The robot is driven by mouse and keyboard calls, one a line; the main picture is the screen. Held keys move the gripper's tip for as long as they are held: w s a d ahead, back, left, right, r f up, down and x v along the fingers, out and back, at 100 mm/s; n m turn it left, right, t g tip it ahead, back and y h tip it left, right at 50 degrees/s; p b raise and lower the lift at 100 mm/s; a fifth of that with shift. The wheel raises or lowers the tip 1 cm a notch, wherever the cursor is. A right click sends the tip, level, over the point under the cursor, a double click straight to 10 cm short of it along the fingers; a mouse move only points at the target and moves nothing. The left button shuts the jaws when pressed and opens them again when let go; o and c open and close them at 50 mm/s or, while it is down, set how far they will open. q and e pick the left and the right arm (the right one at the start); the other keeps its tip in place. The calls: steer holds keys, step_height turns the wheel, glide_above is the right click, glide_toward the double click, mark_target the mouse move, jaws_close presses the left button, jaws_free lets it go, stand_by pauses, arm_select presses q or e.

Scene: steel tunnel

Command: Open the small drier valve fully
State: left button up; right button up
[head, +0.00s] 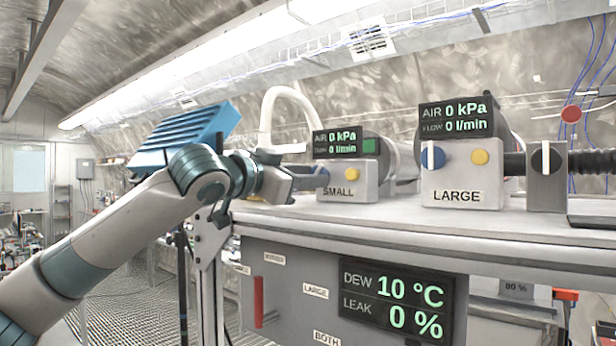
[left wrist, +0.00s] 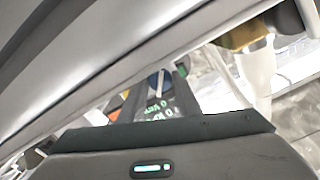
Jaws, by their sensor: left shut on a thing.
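The small drier (head: 365,188) is a grey box labelled SMALL on the bench, with a yellow button (head: 352,174) and a display (head: 337,143) reading 0 kPa and 0 l/min. My left gripper (head: 318,178) reaches in from the left to the box's front, left of the yellow button. It is shut on the small drier valve, whose knob it mostly hides in the head view. In the left wrist view a blue and white part of the valve (left wrist: 155,80) shows between the fingers, with the display's green text just below. The valve's angle is not clear. My right gripper is not in view.
The large drier (head: 462,185) stands to the right with a blue valve (head: 432,157) and yellow button. A black knob box (head: 546,190) is beside it. Below the bench edge, a panel (head: 398,303) reads DEW 10 °C, LEAK 0 %. A white hose (head: 290,95) arches behind my gripper.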

arm_select(q)
steer(key=shift+f+n+b, duration=0.1)
steer(key=shift+n+b, duration=0.2)
steer(key=shift+n, duration=0.1)
steer(key=n+b, duration=0.2)
steer(key=n, duration=0.2)
steer(key=shift+n+b, duration=0.9)
steer(key=shift+n, duration=0.5)
steer(key=shift+r, duration=0.2)
steer(key=o, duration=1.1)
steer(key=shift+c, duration=0.2)
steer(key=shift+f, duration=0.1)
steer(key=shift+s, duration=0.15)
